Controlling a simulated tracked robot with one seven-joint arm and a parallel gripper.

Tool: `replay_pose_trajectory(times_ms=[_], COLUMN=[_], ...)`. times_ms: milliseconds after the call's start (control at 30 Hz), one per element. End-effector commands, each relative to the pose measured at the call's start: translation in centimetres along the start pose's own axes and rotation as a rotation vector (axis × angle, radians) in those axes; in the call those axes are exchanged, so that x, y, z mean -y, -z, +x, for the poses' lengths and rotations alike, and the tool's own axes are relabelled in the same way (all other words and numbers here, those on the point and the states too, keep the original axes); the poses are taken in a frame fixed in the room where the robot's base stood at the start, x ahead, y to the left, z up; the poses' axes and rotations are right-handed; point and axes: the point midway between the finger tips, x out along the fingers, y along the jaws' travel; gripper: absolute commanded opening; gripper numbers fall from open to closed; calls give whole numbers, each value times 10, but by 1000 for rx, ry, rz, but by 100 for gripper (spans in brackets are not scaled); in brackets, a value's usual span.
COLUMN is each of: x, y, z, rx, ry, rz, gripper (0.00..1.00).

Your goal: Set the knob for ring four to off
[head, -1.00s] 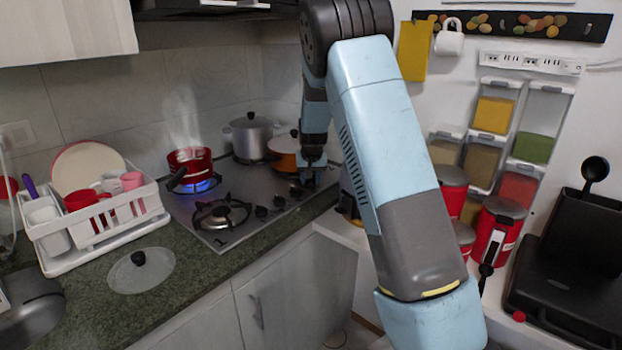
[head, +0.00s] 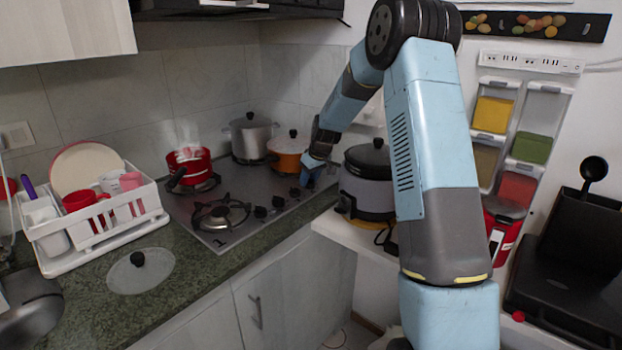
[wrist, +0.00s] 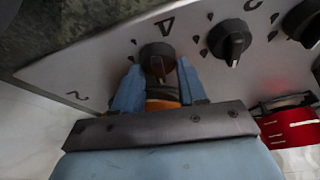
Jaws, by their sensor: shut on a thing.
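The dark stove knob (wrist: 157,57) at the end of the row stands between the two blue fingers of my gripper (wrist: 158,78) in the wrist view. The gripper is shut on it. The knob's ridge runs roughly up and down in that view, and a small mark is printed above it. In the head view my gripper (head: 312,172) is at the right end of the stove's knob row and hides this knob. Other knobs (wrist: 230,42) sit to its right in the wrist view. The red pot (head: 190,162) steams on a burner with no flame visible.
A silver pot (head: 250,136) and an orange pot (head: 287,152) stand at the back of the stove. The front burner (head: 220,213) is bare. A rice cooker (head: 366,190) stands right of my gripper. A dish rack (head: 95,215) and glass lid (head: 142,272) are at left.

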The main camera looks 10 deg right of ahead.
Motion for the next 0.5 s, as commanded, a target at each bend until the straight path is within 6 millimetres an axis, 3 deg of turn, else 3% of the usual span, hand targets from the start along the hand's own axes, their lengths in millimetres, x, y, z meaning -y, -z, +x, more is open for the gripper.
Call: replay_pose_trajectory(times_ms=[500], x=[-2], y=[-1], z=[0], rx=[2], ry=[18], rz=[-48], gripper=[11])
